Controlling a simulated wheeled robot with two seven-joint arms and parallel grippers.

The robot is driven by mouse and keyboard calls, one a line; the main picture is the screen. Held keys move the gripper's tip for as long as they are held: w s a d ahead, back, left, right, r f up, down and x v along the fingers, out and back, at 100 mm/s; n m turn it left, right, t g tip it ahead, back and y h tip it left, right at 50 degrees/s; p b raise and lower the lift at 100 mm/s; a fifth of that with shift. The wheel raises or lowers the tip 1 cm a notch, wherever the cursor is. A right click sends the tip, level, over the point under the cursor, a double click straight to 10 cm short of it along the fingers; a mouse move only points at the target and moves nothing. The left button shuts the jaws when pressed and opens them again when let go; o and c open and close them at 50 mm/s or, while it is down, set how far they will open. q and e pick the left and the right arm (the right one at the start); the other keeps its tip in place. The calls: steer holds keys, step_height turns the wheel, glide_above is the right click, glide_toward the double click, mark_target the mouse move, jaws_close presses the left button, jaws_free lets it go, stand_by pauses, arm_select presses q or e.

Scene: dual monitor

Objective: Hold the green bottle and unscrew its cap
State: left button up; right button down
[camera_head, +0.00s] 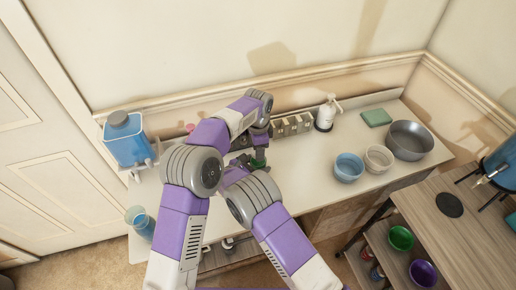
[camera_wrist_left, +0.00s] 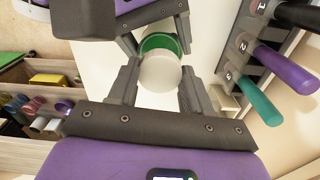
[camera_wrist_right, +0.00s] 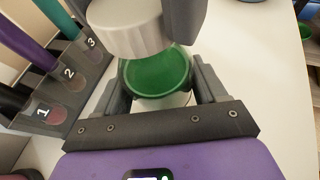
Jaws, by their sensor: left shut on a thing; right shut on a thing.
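The green bottle (camera_wrist_right: 157,75) is between the fingers of my right gripper (camera_wrist_right: 156,84), which is shut on it. My left gripper (camera_wrist_left: 160,88) is shut on the ribbed white cap (camera_wrist_left: 160,74). In the right wrist view the cap (camera_wrist_right: 130,25) sits above the bottle and overlaps part of its top. I cannot tell whether cap and bottle touch. In the left wrist view the green bottle (camera_wrist_left: 158,43) shows just beyond the cap. In the head view my arms hide the cap and most of the bottle, leaving a small green patch (camera_head: 260,163).
A numbered rack (camera_wrist_right: 65,85) with coloured handles stands close beside the grippers. On the white table (camera_head: 300,165) are a white pump bottle (camera_head: 325,116), a blue bowl (camera_head: 349,167), a pale bowl (camera_head: 379,158), a grey bowl (camera_head: 410,140) and a blue tank (camera_head: 128,143) at left.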

arm_select(q)
steer(key=n, duration=0.4)
steer(key=o, duration=1.2)
